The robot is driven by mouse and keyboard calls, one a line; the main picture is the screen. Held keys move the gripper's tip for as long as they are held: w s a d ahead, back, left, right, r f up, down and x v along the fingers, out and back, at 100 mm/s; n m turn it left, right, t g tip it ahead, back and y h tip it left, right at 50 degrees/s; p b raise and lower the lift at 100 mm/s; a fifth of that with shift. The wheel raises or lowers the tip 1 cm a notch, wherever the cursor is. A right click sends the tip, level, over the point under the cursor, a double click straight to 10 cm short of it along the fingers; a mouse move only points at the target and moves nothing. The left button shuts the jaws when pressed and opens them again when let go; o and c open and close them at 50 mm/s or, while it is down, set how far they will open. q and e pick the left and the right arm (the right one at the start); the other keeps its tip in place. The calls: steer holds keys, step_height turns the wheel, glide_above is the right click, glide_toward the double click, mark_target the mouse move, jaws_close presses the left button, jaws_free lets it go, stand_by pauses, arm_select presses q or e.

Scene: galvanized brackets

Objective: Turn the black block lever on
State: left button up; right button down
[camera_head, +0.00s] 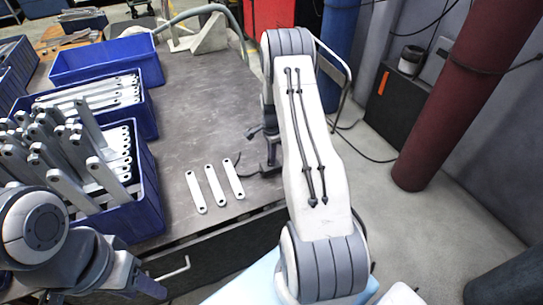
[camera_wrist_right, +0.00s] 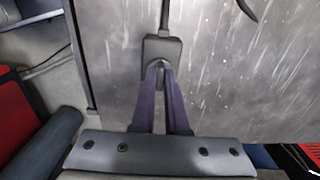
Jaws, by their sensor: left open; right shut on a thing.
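In the right wrist view, a small black block (camera_wrist_right: 175,46) lies on the scratched grey table, with a dark cord or strip running up from it. My right gripper (camera_wrist_right: 160,68) reaches over the block's near end, its fingertips close together and shut on the lever there. The fingertips hide most of the lever, so its position cannot be read. In the head view, my right arm covers much of this area and the block is not clear. My left gripper (camera_head: 142,284) is open at the lower left, in front of the table edge and away from the block.
Three flat metal brackets (camera_head: 213,185) lie on the table (camera_head: 205,115) left of my right arm. Blue bins (camera_head: 143,210) with many brackets stand along the left. A bent metal tube (camera_head: 205,9) is at the back. The table's middle is clear.

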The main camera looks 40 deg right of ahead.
stand_by(0.3)
steer(key=c, duration=0.9)
jaws_free()
steer(key=shift+r, duration=0.15)
step_height(320, 180, up, 10)
steer(key=shift+r+b, duration=0.1)
steer(key=shift+b, duration=0.45)
